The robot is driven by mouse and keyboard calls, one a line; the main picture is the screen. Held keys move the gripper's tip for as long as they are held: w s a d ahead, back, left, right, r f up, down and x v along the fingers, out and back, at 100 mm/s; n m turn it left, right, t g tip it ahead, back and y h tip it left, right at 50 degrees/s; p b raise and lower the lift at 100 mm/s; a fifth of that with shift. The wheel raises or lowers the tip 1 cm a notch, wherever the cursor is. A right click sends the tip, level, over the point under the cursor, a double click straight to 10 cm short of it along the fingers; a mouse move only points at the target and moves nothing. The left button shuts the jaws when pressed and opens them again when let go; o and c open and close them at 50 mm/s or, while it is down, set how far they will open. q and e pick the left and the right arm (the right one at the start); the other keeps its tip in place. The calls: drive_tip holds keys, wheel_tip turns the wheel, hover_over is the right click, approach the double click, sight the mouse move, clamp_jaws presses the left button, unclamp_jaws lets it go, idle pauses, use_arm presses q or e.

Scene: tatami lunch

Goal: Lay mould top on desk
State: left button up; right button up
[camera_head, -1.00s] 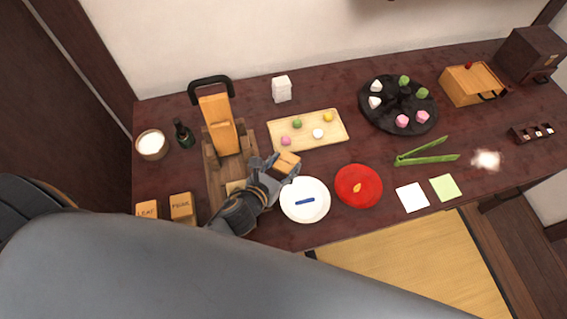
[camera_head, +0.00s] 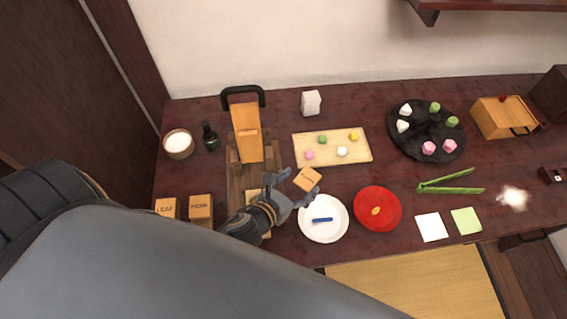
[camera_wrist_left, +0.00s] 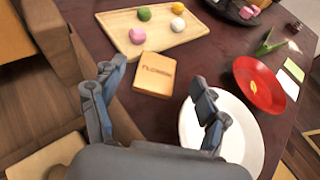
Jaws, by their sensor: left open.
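The mould top (camera_head: 308,178) is a small light wooden block with dark lettering on its upper face. It lies flat on the dark desk (camera_head: 395,155) between the wooden board and the white plate. In the left wrist view the lettered block (camera_wrist_left: 155,78) sits just beyond my fingers. My left gripper (camera_head: 296,187) is open, with its fingers apart at the near side of the block and nothing held between them. My right gripper is not in view.
Two similar blocks, marked LEAF (camera_head: 166,207) and apparently PEAK (camera_head: 201,207), stand at the front left. A wooden press (camera_head: 247,135) stands left of my gripper.

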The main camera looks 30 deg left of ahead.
use_arm(q)
drive_tip(key=v, duration=0.9)
drive_tip(key=shift+b, duration=0.35)
